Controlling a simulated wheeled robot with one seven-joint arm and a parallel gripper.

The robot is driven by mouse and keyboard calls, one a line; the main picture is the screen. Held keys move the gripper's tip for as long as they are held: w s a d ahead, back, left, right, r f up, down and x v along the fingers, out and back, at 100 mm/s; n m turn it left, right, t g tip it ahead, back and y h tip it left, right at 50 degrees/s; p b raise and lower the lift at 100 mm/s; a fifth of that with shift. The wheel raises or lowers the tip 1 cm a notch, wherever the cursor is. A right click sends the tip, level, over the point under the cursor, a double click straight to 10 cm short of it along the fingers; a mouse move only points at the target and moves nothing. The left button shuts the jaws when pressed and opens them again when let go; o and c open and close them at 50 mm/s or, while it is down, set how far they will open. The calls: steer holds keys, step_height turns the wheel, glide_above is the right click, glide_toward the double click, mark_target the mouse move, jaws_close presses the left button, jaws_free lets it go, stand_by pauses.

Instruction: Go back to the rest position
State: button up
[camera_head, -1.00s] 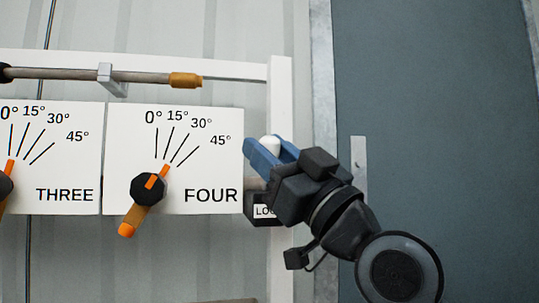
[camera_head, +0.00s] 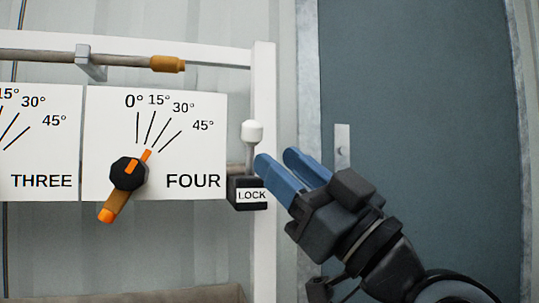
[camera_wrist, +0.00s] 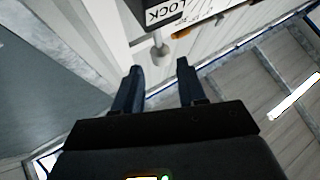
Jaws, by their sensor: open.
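My gripper (camera_head: 278,160) has blue fingers, spread apart and empty. In the head view it is just right of the black lock box (camera_head: 247,193) marked LOCK, apart from the white-knobbed lever (camera_head: 252,133) that stands upright on it. In the wrist view the gripper (camera_wrist: 158,72) shows its two fingers apart. The lock box (camera_wrist: 158,10) is at the top edge there, and the lever's white knob (camera_wrist: 161,50) lies in line with the gap between the fingers.
Left of the lock, panel FOUR (camera_head: 200,120) carries a black dial (camera_head: 128,173) with an orange pointer and handle. Panel THREE (camera_head: 40,150) is further left. A rod with an orange end (camera_head: 167,64) runs above. A white post (camera_head: 263,240) stands behind the lock; a grey-blue door (camera_head: 420,100) is right.

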steer(key=shift+s+d+f, duration=0.15)
steer(key=shift+s, duration=0.05)
stand_by(0.3)
